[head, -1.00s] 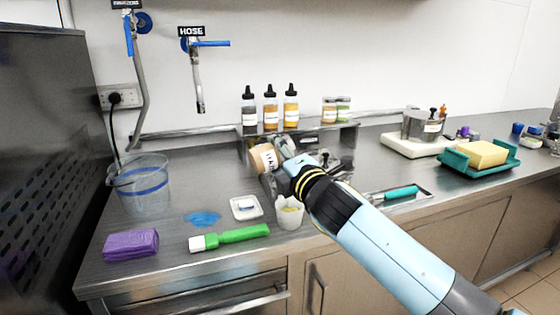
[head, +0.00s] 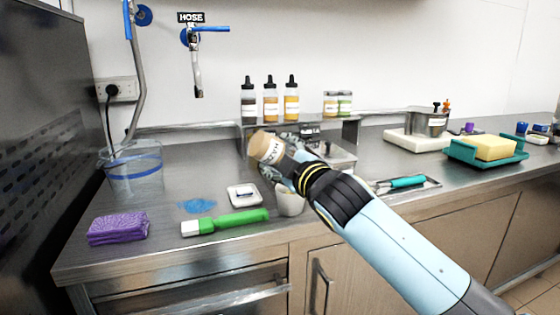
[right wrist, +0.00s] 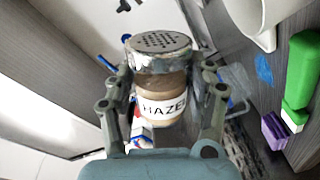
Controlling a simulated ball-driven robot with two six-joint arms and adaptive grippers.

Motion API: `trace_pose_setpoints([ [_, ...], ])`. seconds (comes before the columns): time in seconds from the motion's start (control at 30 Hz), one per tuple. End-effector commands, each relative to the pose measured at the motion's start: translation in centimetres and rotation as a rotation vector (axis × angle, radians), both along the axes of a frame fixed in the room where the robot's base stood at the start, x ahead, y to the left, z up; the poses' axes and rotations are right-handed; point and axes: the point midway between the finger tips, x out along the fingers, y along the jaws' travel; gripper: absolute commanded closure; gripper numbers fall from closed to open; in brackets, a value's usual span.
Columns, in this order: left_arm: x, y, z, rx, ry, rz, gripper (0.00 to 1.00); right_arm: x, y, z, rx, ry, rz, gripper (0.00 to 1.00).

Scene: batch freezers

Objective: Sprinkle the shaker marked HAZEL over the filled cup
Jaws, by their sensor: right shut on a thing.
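The HAZEL shaker (head: 268,148) is a tan jar with a perforated grey lid. In the right wrist view the shaker (right wrist: 162,85) sits between both fingers with its label facing the camera. My right gripper (head: 284,160) is shut on it and holds it tilted above the counter. The white cup (head: 290,203) stands just below and right of the shaker, partly hidden by my right arm; its contents cannot be made out now. A pale cup edge (right wrist: 250,20) shows at the top of the right wrist view. My left gripper is not in view.
A small white scale-like tray (head: 243,195), a green-handled brush (head: 226,221), a blue spill (head: 197,205) and a purple cloth (head: 118,228) lie left of the cup. A clear bucket (head: 134,170) stands farther left. Bottles (head: 270,102) stand on the shelf behind.

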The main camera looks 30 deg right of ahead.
Motion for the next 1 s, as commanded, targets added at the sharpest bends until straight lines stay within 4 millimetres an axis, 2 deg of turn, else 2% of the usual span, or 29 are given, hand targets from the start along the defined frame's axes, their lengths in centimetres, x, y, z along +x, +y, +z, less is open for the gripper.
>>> trace_pose_setpoints([
  [0.43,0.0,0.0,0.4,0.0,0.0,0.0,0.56,-0.1,0.0,0.3,0.008,-0.003,0.0,0.78],
  [0.67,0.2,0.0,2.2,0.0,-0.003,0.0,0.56,-0.1,0.0,1.9,0.008,-0.004,0.001,0.78],
  [0.9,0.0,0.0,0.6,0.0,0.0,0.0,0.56,-0.1,0.0,-0.1,0.006,-0.001,0.001,0.78],
  [1.0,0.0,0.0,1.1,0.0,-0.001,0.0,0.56,-0.1,0.0,0.4,0.007,-0.002,0.0,0.78],
])
